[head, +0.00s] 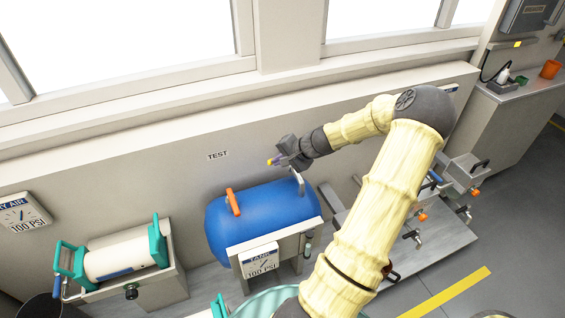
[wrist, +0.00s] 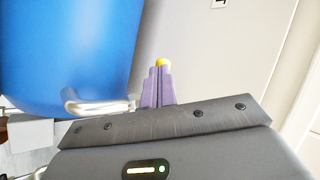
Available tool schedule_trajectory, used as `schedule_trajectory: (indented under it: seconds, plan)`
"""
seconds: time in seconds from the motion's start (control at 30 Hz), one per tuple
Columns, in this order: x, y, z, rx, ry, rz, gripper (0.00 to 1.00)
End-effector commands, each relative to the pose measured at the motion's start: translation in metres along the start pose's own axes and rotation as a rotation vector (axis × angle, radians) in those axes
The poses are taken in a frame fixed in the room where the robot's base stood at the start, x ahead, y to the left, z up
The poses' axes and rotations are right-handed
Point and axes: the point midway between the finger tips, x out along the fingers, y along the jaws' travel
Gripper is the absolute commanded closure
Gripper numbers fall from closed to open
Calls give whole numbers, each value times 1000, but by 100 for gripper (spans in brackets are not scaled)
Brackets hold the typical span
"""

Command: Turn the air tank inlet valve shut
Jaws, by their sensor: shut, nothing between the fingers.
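The blue air tank (head: 262,219) lies on a light stand below the wall's "TEST" label. An orange lever (head: 232,201) stands up on its top left. A pale grey lever (head: 298,183) rises at its right end; it also shows in the wrist view (wrist: 97,103) against the tank. The frames do not label which lever is the inlet valve. My gripper (head: 274,161) is behind and above the tank, left of the grey lever in the head view. Its purple fingers (wrist: 158,88) are shut and empty, apart from both levers. A yellow spot shows at their tip.
A gauge sign reading 100 PSI (head: 262,259) hangs on the tank's front. A white cylinder with teal ends (head: 120,256) stands at left. A grey bench with fittings (head: 435,235) is at right, partly behind my arm. The wall is close behind my gripper.

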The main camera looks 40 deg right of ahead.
Motion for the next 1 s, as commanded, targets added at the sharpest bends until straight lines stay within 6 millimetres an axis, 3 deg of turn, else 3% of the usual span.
schedule_trajectory:
  seconds: [1.0]
  plan:
    - [0,-1,-5,-1,0,-1,100]
